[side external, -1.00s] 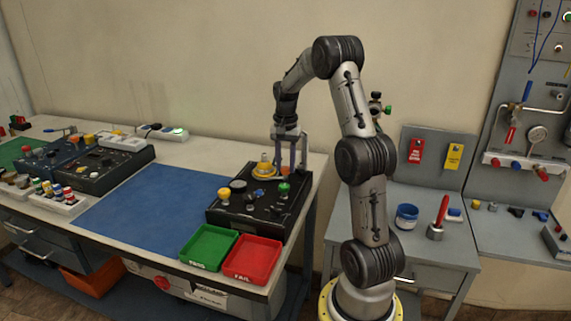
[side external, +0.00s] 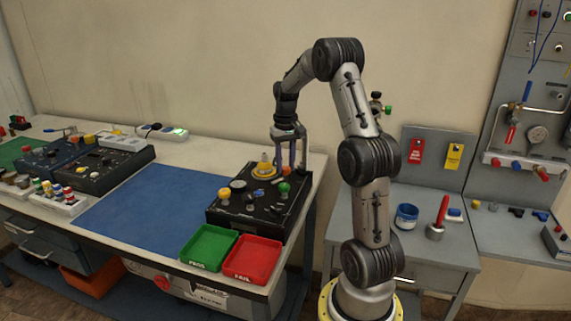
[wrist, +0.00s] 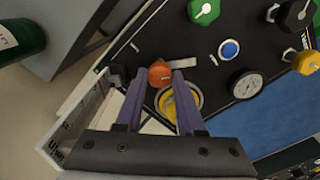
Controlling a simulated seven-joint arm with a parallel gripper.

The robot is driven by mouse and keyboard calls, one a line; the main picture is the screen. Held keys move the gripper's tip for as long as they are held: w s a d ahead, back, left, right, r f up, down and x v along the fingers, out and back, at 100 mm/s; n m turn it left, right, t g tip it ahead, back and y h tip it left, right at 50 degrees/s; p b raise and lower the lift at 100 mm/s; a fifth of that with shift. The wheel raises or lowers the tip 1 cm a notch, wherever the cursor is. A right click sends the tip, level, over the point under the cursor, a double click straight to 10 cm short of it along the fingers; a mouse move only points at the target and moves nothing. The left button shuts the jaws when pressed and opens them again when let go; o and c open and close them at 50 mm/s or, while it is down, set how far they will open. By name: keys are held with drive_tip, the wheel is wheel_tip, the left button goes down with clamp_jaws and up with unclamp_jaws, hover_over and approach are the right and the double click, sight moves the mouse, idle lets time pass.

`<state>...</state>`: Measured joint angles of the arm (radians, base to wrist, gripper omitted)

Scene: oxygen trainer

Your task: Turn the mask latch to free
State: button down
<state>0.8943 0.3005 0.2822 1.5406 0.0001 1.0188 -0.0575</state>
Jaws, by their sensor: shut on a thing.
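The black trainer panel (side external: 262,211) sits at the right end of the bench. In the wrist view an orange knob (wrist: 160,76) with a pale grey lever or bar beside it is on the panel, likely the mask latch; its marking is not readable. My gripper (wrist: 160,72) points down with one finger on either side of the orange knob, shut on it. In the side view my gripper (side external: 292,168) is at the panel's back right corner, and the knob is mostly hidden by the fingers. A yellow round mask part (side external: 264,172) is just left of the fingers.
The panel also carries a green knob (wrist: 204,10), a blue button (wrist: 229,49), a gauge (wrist: 246,83) and a yellow knob (wrist: 306,62). Green (side external: 207,262) and red (side external: 252,277) trays stand in front. The blue mat (side external: 150,210) is clear.

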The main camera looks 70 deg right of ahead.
sight(285, 167)
drive_tip(key=shift+r, duration=0.1)
idle(0.3)
drive_tip(key=c, duration=0.5)
unclamp_jaws()
wheel_tip(285, 167, up, 14)
drive_tip(key=shift+f, duration=0.1)
drive_tip(key=shift+w, duration=0.1)
idle(0.3)
